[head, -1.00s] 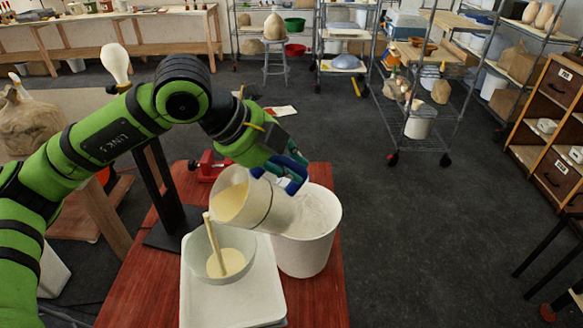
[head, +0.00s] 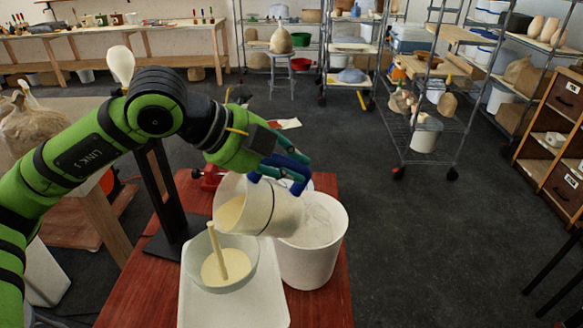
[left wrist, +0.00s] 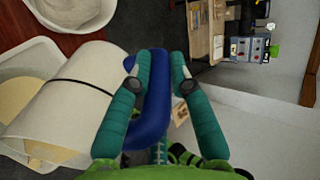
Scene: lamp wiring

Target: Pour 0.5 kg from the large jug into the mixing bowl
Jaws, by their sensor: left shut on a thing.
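The large jug (head: 262,208) is off-white with a dark line around it and a blue handle (left wrist: 154,95). It is tilted, its mouth toward the lower left, with cream liquid inside. My left gripper (head: 285,172) is shut on the handle; both fingers flank it in the left wrist view (left wrist: 152,78). The mixing bowl (head: 250,274) is pale and stands below the jug's mouth. It holds cream liquid and a wooden stick (head: 217,250). No stream between jug and bowl can be made out. The bowl is on a white tray-like platform (head: 235,308). My right gripper is not in view.
A large white bucket (head: 318,262) of pale material stands right of the bowl on the red table (head: 140,290). A black stand (head: 165,205) rises at the left and a red clamp (head: 207,172) sits behind. Shelves are far back.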

